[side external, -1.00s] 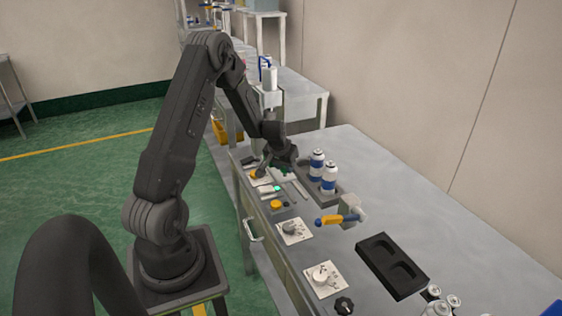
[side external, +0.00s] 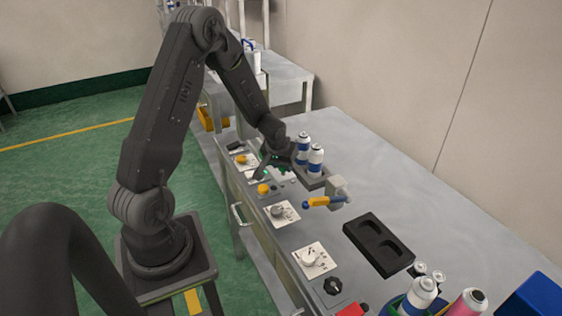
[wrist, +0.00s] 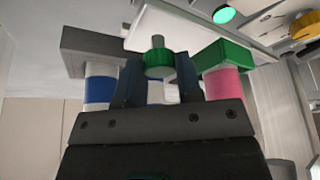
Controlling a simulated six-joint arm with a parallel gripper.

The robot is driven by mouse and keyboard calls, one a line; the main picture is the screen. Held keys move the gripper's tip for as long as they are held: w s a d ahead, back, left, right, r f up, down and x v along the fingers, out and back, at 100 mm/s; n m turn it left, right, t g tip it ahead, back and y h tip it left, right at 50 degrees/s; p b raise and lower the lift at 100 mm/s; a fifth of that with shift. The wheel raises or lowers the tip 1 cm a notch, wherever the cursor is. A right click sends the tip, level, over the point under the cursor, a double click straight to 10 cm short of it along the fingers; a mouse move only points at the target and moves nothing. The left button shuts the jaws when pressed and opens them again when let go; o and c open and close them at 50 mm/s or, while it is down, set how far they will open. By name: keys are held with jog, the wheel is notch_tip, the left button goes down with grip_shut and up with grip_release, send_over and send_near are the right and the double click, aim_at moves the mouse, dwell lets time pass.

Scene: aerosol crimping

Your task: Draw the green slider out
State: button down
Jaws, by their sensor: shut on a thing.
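The green slider (wrist: 158,64) shows in the wrist view as a green, rounded piece with a grey stem above it. It sits between the two dark fingers of my gripper (wrist: 160,78), which is shut on it. In the side view my gripper (side external: 270,163) is low over the bench's left edge, beside the two blue-and-white cans. Small green patches show around its fingers there. The fingers and wrist hide most of the slider and its track, so I cannot tell how far out it is.
A dark tray (side external: 312,183) holds two blue-and-white cans (side external: 316,160) right of my gripper. A yellow button (side external: 263,189), white dial plates (side external: 280,214) and an orange-handled tool (side external: 325,202) lie nearer the camera.

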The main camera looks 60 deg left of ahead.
jog(key=shift+d, duration=0.3)
jog(key=c, duration=1.1)
grip_release()
jog(key=o, duration=0.3)
jog(key=v, duration=1.3)
jog(key=shift+r, duration=0.35)
jog(key=shift+d, duration=0.1)
